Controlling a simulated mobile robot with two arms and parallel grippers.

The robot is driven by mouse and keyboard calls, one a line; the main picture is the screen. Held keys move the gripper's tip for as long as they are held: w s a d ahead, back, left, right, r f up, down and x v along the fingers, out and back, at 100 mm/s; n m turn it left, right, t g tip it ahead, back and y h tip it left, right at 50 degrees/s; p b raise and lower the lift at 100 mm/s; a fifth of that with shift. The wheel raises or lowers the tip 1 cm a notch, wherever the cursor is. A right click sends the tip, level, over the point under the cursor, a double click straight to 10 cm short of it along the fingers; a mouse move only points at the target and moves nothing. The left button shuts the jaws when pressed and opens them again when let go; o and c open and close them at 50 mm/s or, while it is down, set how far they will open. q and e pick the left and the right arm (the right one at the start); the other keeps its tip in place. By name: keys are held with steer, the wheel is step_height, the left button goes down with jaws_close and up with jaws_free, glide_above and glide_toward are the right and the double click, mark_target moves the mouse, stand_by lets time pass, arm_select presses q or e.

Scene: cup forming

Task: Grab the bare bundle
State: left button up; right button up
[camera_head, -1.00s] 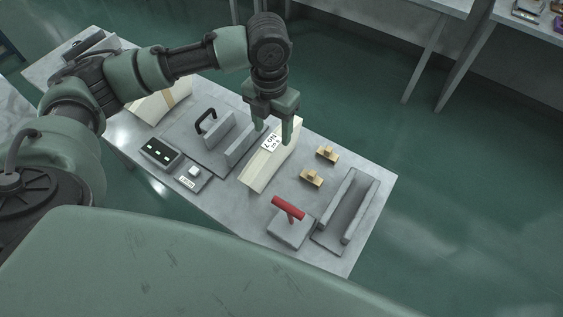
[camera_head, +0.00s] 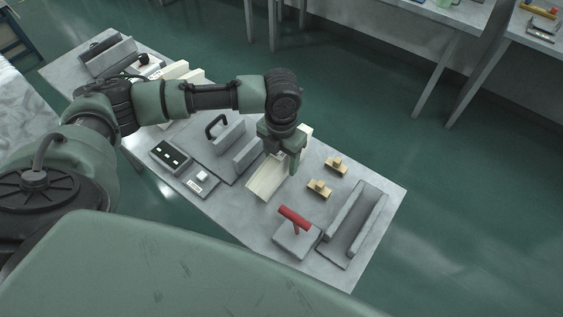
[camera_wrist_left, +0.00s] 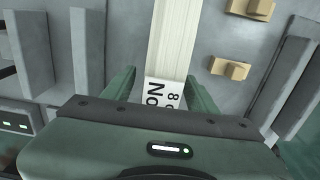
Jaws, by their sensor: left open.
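In the left wrist view the bundle (camera_wrist_left: 174,40) runs up from between the two green fingers of the gripper (camera_wrist_left: 160,95). The label (camera_wrist_left: 162,94) lies between the fingers, with a finger on each side. The gripper is open. Whether the fingers touch the bundle I cannot tell. My right gripper is not in view.
A grey fixture with a black handle (camera_head: 216,125) stands left of the bundle. Right of it are two small tan blocks (camera_head: 319,188), a red-handled tool (camera_head: 295,217) and a grey channel (camera_head: 352,226). A dark box with lit displays (camera_head: 171,156) lies at front left.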

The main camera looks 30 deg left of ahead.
arm_select(q)
jaws_close()
steer(key=shift+r, duration=0.15)
stand_by(1.1)
